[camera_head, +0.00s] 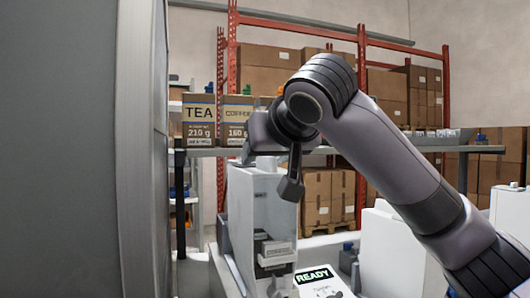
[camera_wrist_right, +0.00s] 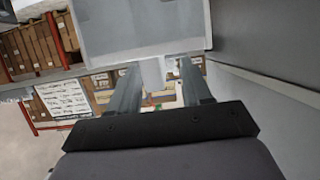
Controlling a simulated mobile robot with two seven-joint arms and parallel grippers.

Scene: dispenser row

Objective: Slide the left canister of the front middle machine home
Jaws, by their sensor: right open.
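A tall white canister (camera_head: 262,205) stands at the centre of the head view, with a small coffee label low on its front. A display reading READY (camera_head: 314,275) is at its lower right. My right gripper (camera_head: 290,188) is at the canister's upper right, partly hidden by its own wrist. In the right wrist view, its two fingers are apart, and a pale narrow tab (camera_wrist_right: 153,75) below a large white body (camera_wrist_right: 140,28) shows between them. I cannot tell whether the fingers touch it. How far the canister is seated is not clear. My left gripper is out of view.
A large grey panel (camera_head: 60,150) fills the left side. Another white machine (camera_head: 390,255) stands at the lower right, beneath my right arm. Behind are a shelf with a TEA box (camera_head: 199,120) and a COFFEE box (camera_head: 237,120), and red racking with cartons.

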